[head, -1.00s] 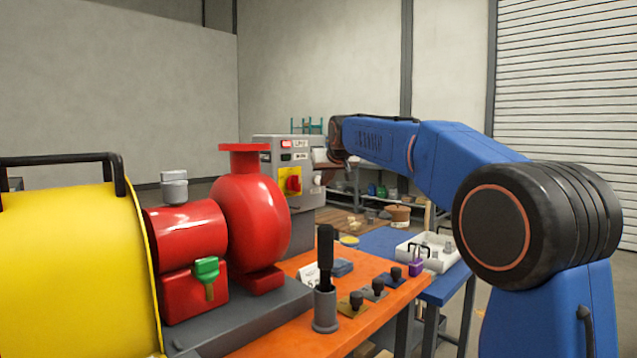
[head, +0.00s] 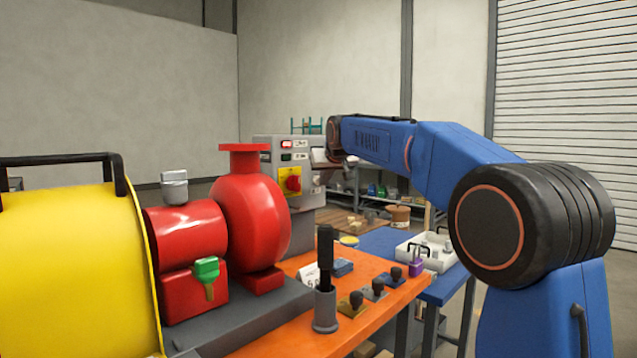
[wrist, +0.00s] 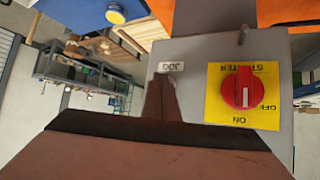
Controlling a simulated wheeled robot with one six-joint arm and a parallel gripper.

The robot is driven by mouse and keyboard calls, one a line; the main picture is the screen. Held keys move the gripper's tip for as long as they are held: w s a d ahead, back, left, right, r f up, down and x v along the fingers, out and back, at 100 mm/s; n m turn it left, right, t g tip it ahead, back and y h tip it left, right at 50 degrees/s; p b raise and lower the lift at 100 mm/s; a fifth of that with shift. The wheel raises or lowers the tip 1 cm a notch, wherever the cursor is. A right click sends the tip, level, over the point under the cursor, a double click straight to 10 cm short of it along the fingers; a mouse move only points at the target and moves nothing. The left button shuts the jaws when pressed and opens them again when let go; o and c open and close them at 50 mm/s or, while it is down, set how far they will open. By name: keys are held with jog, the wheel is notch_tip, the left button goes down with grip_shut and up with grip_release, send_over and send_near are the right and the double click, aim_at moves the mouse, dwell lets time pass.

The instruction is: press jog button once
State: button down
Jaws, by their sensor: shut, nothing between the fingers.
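The grey control box (head: 268,148) stands behind the red pump and carries a red rotary switch on a yellow plate (head: 291,181). In the wrist view the box face (wrist: 215,50) appears upside down, with a JOG label (wrist: 171,66) and the red starter switch (wrist: 241,88). My gripper (wrist: 161,82) is shut and empty, its brown fingers pointing at the box face just by the JOG label. The jog button is not visible in the wrist view; the fingers cover the area beside the label. Whether the fingertips touch anything cannot be told.
The red pump (head: 252,215) and yellow motor cover (head: 70,265) fill the left. The orange bench (head: 285,340) holds a grey cup with a black-handled tool (head: 325,310) and several small knobbed pieces. A white tray (head: 408,252) sits on the blue table behind.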

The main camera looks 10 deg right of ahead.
jog(key=shift+w+a, duration=0.1)
jog(key=shift+w, duration=0.05)
dwell(0.6)
jog(key=shift+s+d, duration=0.5)
jog(key=shift+s, duration=0.2)
jog(key=s+d, duration=0.1)
jog(key=s, duration=0.1)
jog(key=s+d, duration=0.2)
dwell(0.5)
dwell(0.4)
